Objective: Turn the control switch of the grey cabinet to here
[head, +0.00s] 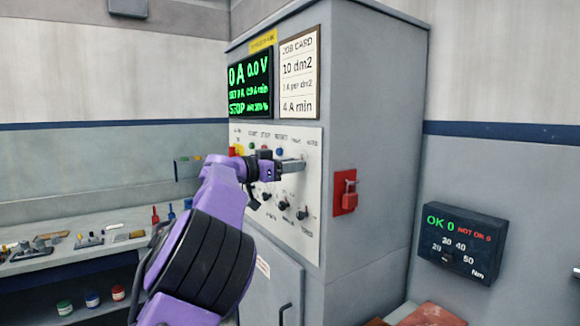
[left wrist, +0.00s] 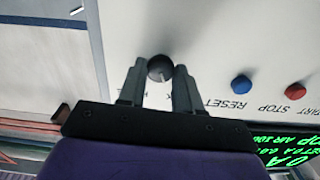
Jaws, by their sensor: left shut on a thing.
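The grey cabinet (head: 370,120) stands in the middle of the head view, with a pale control panel (head: 312,245) on its front. My left gripper (head: 295,165) reaches the panel's upper right part. In the left wrist view, the fingers of my left gripper (left wrist: 160,85) are on either side of a round black switch knob (left wrist: 160,67), shut on it. In the head view the gripper hides this knob. The small lettering around it is too blurred or covered to read, so I cannot tell where it points. My right gripper is not in view.
A blue RESET button (left wrist: 241,84) and a red STOP button (left wrist: 296,90) sit beside the knob. Several black knobs (head: 284,205) lie lower on the panel. A workbench (head: 95,250) stands left.

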